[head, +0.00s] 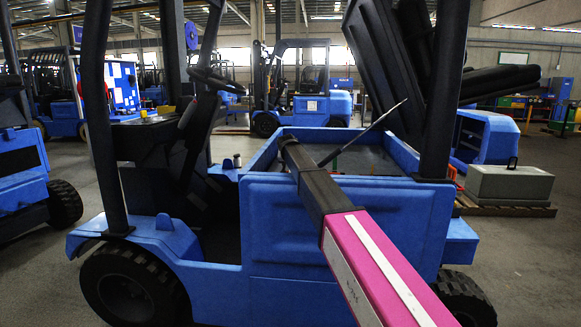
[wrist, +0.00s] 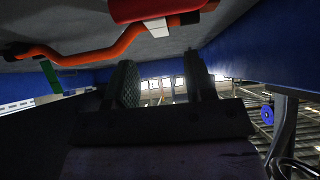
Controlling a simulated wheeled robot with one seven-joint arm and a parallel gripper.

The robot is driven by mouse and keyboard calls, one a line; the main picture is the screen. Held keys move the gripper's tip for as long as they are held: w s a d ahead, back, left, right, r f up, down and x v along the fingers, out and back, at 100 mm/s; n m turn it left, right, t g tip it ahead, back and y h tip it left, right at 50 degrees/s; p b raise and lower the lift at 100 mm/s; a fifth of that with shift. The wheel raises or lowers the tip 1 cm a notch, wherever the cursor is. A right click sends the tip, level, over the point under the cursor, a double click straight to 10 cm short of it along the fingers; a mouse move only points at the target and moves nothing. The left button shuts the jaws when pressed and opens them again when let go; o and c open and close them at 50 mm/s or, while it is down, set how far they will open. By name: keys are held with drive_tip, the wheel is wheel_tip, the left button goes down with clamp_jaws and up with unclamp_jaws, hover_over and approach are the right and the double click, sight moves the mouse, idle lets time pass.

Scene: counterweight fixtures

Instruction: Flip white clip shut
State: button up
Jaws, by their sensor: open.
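In the wrist view a small white piece (wrist: 157,27), which looks like the clip, sits against the red part (wrist: 150,9) and the orange pipe (wrist: 120,45) near the top edge. It is small and dim, so I cannot tell how far it stands open. My gripper (wrist: 165,80) is open, with its two dark fingers apart and nothing visible between them. The white piece shows above the fingers in the picture, apart from them. In the head view my arm reaches over the side wall of the blue forklift (head: 340,235); the clip cannot be made out there.
The forklift's open bay is edged by blue walls (wrist: 60,80). A green part (wrist: 50,75) is near the orange pipe's end. In the head view a raised dark seat hood (head: 385,60) and a thin rod (head: 375,125) stand over the bay, with posts at either side.

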drive_tip(key=v, duration=0.8)
drive_tip(key=shift+s, duration=0.1)
